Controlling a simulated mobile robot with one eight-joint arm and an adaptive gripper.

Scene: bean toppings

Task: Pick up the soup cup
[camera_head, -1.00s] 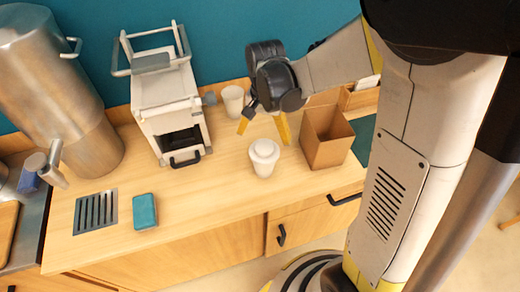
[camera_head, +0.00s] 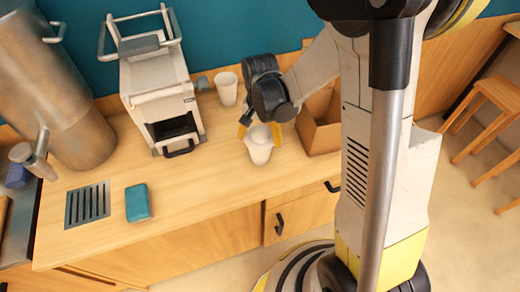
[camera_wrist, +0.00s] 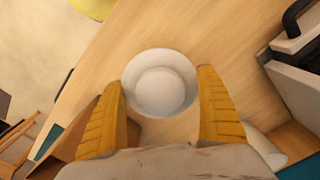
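The soup cup (camera_head: 260,152) is white with a pale round top and stands upright on the wooden counter (camera_head: 190,195). In the wrist view the cup (camera_wrist: 160,84) sits between the fingertips, seen from above. My gripper (camera_head: 260,133) is open, its yellow fingers at either side of the cup's upper part. In the wrist view the gripper (camera_wrist: 161,80) has one finger left and one right of the cup, with narrow gaps. I cannot tell how far down the cup the fingertips reach.
A second white cup (camera_head: 227,88) stands behind, beside a white machine (camera_head: 160,90). A brown open box (camera_head: 318,132) is close to the right of my gripper. A teal block (camera_head: 138,203) and a metal grate (camera_head: 88,205) lie at left. Bare counter lies left of the cup.

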